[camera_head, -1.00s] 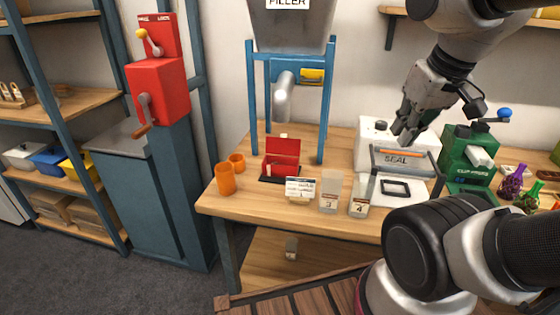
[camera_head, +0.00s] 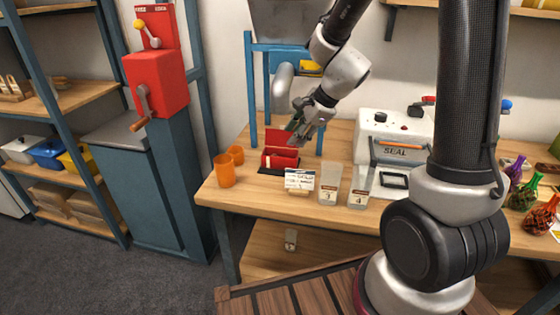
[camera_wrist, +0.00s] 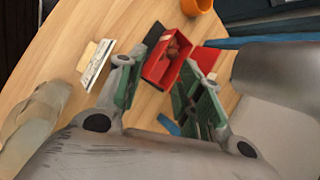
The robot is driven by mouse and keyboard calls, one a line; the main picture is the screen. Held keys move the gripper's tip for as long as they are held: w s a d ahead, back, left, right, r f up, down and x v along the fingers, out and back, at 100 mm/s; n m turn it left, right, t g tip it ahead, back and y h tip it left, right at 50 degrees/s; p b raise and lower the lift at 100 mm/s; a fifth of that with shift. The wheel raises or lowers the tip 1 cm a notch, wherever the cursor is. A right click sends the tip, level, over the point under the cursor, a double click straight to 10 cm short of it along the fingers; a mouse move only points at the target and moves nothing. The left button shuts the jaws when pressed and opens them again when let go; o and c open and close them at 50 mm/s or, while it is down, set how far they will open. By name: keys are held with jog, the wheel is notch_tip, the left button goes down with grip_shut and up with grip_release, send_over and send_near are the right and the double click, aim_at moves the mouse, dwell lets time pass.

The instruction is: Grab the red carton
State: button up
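The red carton (camera_head: 280,159) stands on the wooden table with its lid raised, at the foot of the blue filler frame. In the wrist view the carton (camera_wrist: 155,70) holds a few brown pieces, which look like chestnuts. My gripper (camera_head: 303,128) is just above and to the right of the carton in the head view, partly covering its lid. In the wrist view my gripper (camera_wrist: 163,78) is open, its two green-padded fingers spread with the carton ahead and between them. Nothing is held, and I cannot tell whether a finger touches the lid.
Two orange cups (camera_head: 225,172) stand left of the carton. The white sealer (camera_head: 392,137) is farther right. The filler spout (camera_head: 283,87) hangs above.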

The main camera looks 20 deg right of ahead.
aim_at(279, 159)
jog(key=w+a+f+m, duration=0.1)
jog(key=w+f, duration=0.1)
jog(key=f, duration=0.2)
jog(key=w+a+f+m, duration=0.1)
jog(key=f, duration=0.3)
jog(key=w+a+f+m, duration=0.1)
jog(key=w+f, duration=0.1)
jog(key=f, duration=0.2)
jog(key=shift+w+a+m, duration=0.3)
jog(key=shift+m, duration=0.1)
jog(key=shift+r, duration=0.1)
